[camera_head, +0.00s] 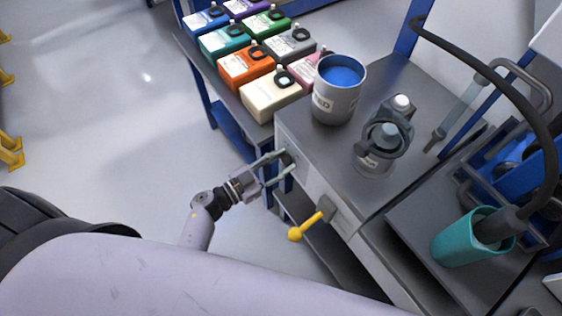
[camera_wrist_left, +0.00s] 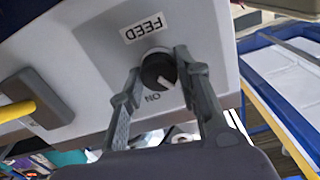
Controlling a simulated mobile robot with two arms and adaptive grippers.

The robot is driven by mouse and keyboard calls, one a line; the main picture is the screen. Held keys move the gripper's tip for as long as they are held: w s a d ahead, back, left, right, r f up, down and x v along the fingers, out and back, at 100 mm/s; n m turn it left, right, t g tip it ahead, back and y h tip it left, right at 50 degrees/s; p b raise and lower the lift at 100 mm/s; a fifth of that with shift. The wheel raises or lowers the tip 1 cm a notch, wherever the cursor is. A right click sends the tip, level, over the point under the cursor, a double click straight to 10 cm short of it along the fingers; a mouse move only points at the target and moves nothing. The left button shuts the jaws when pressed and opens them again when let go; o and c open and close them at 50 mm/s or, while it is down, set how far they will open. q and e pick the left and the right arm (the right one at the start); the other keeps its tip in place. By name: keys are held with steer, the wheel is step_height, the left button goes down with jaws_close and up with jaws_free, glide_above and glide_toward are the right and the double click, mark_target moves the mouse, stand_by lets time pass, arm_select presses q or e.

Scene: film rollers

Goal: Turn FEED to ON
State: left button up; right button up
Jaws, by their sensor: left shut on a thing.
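The FEED knob (camera_wrist_left: 158,70) is a round black dial with a pale pointer line on the light front panel. The FEED label (camera_wrist_left: 146,27) and the ON mark (camera_wrist_left: 153,97) lie on either side of it. In the left wrist view my left gripper (camera_wrist_left: 163,84) has its two fingers on both sides of the knob, shut on it. The pointer line slants toward the finger at the right, not straight at ON. In the head view my left gripper (camera_head: 273,168) reaches the cabinet front, and its fingers partly hide the knob. My right gripper is not in view.
A yellow-handled lever (camera_head: 305,227) sticks out of the same panel, right of my gripper. On the cabinet top stand a grey can of blue paint (camera_head: 338,105) and a clamped jar (camera_head: 375,162). Several coloured containers (camera_head: 246,66) fill the adjoining table. The floor at left is open.

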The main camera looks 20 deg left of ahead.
arm_select(q)
steer(key=shift+c, duration=1.2)
steer(key=shift+m, duration=0.3)
steer(key=shift+f+m, duration=0.1)
steer(key=shift+m, duration=0.9)
steer(key=m, duration=0.2)
steer(key=shift+s+f+m, duration=0.1)
steer(key=shift+m, duration=0.2)
steer(key=m+b, duration=0.1)
steer(key=m, duration=0.2)
steer(key=shift+d, duration=0.1)
steer(key=shift+m+b, duration=0.65)
steer(key=shift+m, duration=1.05)
steer(key=o, duration=1.1)
